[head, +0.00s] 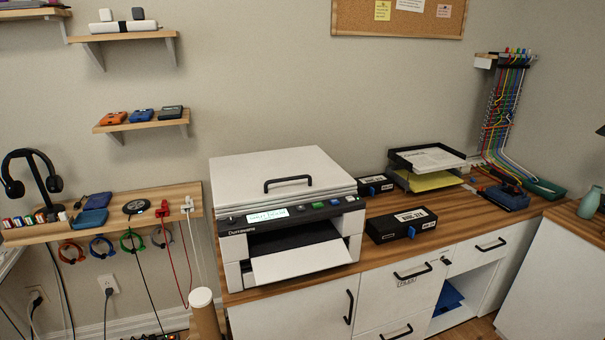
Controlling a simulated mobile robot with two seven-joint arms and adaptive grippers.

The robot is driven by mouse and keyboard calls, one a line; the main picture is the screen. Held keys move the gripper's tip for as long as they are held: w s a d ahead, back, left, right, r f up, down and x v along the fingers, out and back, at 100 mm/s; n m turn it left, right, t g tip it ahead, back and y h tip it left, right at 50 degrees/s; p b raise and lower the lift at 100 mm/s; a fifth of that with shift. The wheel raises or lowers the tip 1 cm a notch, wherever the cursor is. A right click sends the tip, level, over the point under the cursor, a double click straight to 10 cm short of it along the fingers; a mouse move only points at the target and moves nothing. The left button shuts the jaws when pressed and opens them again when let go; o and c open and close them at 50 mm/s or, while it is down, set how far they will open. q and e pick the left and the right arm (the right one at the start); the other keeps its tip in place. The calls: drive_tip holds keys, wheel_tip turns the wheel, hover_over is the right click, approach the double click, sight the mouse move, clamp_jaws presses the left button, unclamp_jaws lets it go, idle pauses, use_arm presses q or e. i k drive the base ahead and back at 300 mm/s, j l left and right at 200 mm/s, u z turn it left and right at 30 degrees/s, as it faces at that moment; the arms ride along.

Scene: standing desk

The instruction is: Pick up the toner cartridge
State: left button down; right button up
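A black, box-shaped cartridge (400,225) with a white label and a small blue part lies flat on the wooden cabinet top, just right of the printer. A second, similar black box with a white label (374,186) lies behind it, close to the printer's right side. I cannot read the labels clearly, so I cannot tell which of the two is the toner cartridge. Neither of my grippers shows in the head view.
The white printer (285,215) has its front tray out. A paper tray (428,157) stands behind the cartridges. A blue tool (507,197) lies to the right. The wood around the front cartridge is clear. A tan cylinder (206,322) stands at the bottom edge.

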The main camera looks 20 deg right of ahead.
sight(384, 229)
drive_tip(key=z, duration=1.2)
drive_tip(key=i+l+u, duration=0.1)
drive_tip(key=u, duration=0.3)
drive_tip(key=l+u, duration=0.35)
drive_tip(key=i+l+u, duration=0.2)
drive_tip(key=l, duration=0.25)
drive_tip(key=l+u, duration=0.2)
drive_tip(key=l, duration=0.2)
drive_tip(key=i+l+u, duration=0.1)
drive_tip(key=l, duration=0.9)
drive_tip(key=l+u, duration=0.1)
drive_tip(key=l, duration=0.9)
